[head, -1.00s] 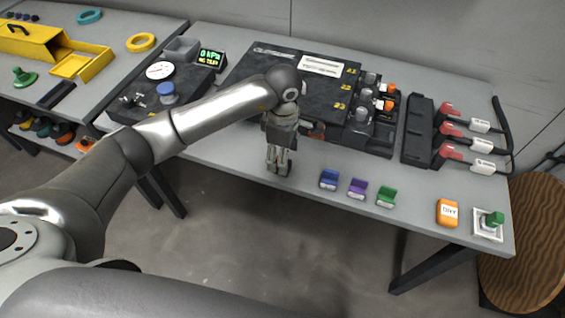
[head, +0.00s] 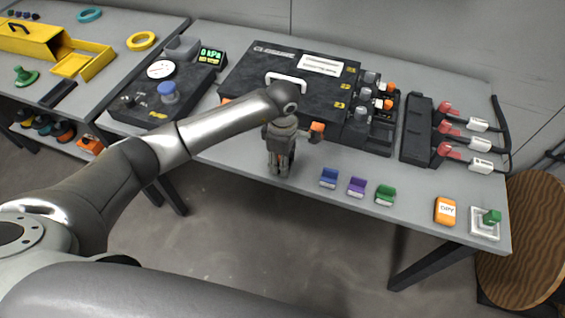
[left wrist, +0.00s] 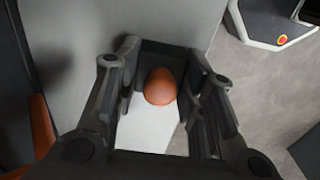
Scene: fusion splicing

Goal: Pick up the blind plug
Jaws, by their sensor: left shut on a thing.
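My left gripper (head: 280,172) points down over the front part of the grey table, in front of the black machine. In the left wrist view its fingers (left wrist: 165,55) stand on either side of a rounded orange piece (left wrist: 160,88), which I take to be the blind plug. The gripper is shut on it. In the head view this piece is hidden by the fingers, and I cannot tell whether it touches the table. My right gripper is not in view.
The black machine (head: 250,88) has an orange part (head: 317,128) beside my left wrist. Blue (head: 328,178), purple (head: 356,187) and green (head: 385,196) blocks line the front edge. An orange labelled block (head: 445,211) and a green-knobbed white plate (head: 484,225) sit at right.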

